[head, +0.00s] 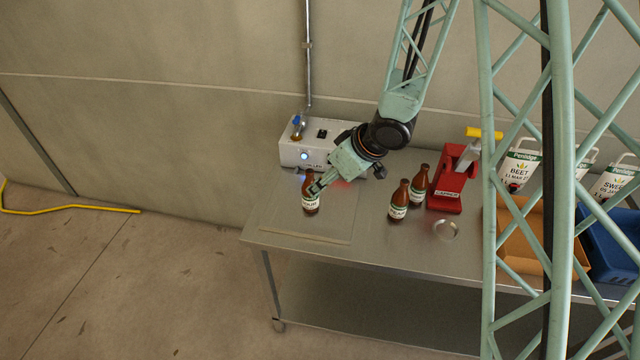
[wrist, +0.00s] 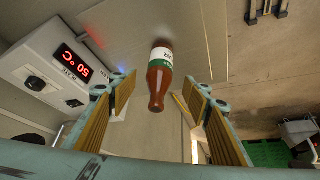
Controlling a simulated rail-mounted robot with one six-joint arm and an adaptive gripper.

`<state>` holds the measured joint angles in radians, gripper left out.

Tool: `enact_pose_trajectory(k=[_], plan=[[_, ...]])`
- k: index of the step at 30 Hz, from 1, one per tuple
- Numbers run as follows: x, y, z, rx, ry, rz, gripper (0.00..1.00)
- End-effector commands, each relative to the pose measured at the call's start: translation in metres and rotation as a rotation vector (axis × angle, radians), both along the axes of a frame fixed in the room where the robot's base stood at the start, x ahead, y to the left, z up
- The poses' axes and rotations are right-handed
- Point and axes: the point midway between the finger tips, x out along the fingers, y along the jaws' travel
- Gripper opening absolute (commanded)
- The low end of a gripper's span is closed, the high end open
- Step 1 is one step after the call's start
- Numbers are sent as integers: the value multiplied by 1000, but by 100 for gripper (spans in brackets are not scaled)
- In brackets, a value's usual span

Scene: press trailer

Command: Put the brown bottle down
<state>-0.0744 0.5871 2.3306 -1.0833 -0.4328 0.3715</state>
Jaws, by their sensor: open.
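A brown bottle (head: 311,199) with a white and green label stands upright near the left end of the metal table (head: 300,243). My gripper (head: 314,187) is at this bottle, with its fingers around or beside it in the head view. In the wrist view the bottle (wrist: 160,72) shows between the two spread finger pads, with a visible gap on each side. My gripper (wrist: 160,105) is open and holds nothing. Two more brown bottles, one in front (head: 399,201) and one behind (head: 419,186), stand upright to the right.
A white box (head: 306,153) with a lit display (wrist: 76,62) stands behind the bottle. A red capper (head: 449,180), a small clear round dish (head: 446,229), an orange bin (head: 512,240) and a blue bin (head: 606,245) are to the right. The table's front left is clear.

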Motion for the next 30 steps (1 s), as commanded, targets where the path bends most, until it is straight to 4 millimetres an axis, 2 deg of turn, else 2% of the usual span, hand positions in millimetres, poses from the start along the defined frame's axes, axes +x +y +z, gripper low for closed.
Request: enact_pose_trajectory(k=[7, 30], plan=[[-5, -6, 11, 0, 0, -1, 45], [-6, -6, 12, 0, 0, 0, 45]])
